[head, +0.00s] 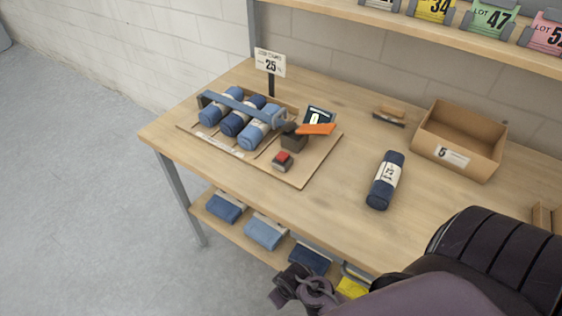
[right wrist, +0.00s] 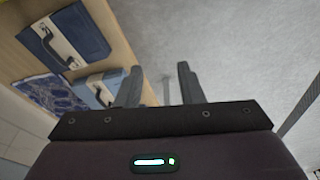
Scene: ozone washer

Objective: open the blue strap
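The blue strap (head: 238,108) is a flat bar-like band lying across several rolled blue cloths (head: 240,120) on a wooden board (head: 305,172). Its right end meets a dark clamp block (head: 292,138) with an orange lever (head: 316,129) that sticks out to the right. The strap lies down over the rolls. My right gripper (right wrist: 160,77) is open and empty in the right wrist view, its two fingers apart over the grey floor. In the head view my right arm's dark end shows low, in front of the table edge, well away from the strap. My left gripper is not in view.
A red button box (head: 283,161) and a small dark display (head: 320,115) sit on the board. A sign (head: 270,64) stands behind. A rolled dark blue cloth (head: 386,180) and an open cardboard box (head: 460,138) are to the right. Folded cloths lie on the lower shelf (head: 240,233).

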